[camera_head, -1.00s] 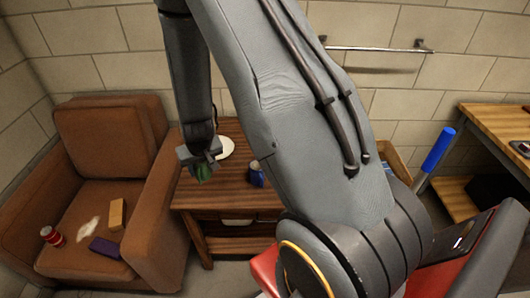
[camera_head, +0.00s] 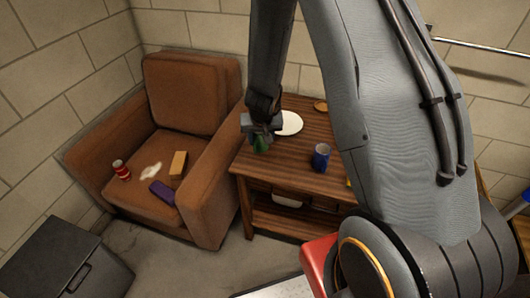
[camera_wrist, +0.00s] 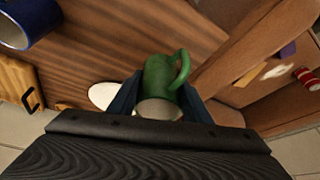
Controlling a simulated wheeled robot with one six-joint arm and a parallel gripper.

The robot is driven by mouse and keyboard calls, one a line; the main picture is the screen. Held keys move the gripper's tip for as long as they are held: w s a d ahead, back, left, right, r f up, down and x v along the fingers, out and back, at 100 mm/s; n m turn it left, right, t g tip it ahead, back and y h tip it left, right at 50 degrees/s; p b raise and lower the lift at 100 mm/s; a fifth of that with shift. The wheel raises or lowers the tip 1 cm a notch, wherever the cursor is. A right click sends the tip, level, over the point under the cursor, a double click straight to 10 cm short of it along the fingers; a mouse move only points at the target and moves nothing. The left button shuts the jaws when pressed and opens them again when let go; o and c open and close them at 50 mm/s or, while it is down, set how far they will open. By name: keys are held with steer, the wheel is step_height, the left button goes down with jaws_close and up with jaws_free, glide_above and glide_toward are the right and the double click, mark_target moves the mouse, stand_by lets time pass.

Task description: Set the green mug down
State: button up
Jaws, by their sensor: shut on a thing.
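The green mug (camera_wrist: 160,78) is between the two fingers of my gripper (camera_wrist: 158,98) in the wrist view, its handle toward the right. My gripper is shut on it. In the head view my gripper (camera_head: 258,125) hangs at the left edge of the wooden side table (camera_head: 285,165), and the green mug (camera_head: 260,143) shows small and partly hidden below it. I cannot tell whether the mug touches the tabletop.
A white plate (camera_head: 290,123) lies just right of my gripper on the table. A blue mug (camera_head: 320,157) stands further right. The brown armchair (camera_head: 205,205) beside the table holds a red can (camera_head: 121,170), a tan block (camera_head: 179,164) and a purple block (camera_head: 162,192).

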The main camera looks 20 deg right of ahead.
mark_target(261, 150)
steer(key=shift+f+b, duration=0.6)
steer(key=shift+f, duration=2.4)
steer(key=shift+f, duration=0.15)
steer(key=o, duration=1.2)
steer(key=shift+o, duration=0.2)
steer(key=s+a+r+n+g+y+p, duration=0.1)
steer(key=s+a+r, duration=0.1)
steer(key=s+r, duration=0.6)
steer(key=s+a+r+n+y+p, duration=0.15)
steer(key=s+r, duration=0.25)
steer(key=r, duration=0.8)
steer(key=s+d+r+g+h, duration=0.1)
steer(key=s+r, duration=0.4)
steer(key=s, duration=0.7)
steer(key=shift+d+r+g, duration=0.2)
steer(key=shift+d+g, duration=0.5)
steer(key=shift+d, duration=0.2)
steer(key=shift+s+h, duration=0.1)
steer(key=shift+h, duration=0.15)
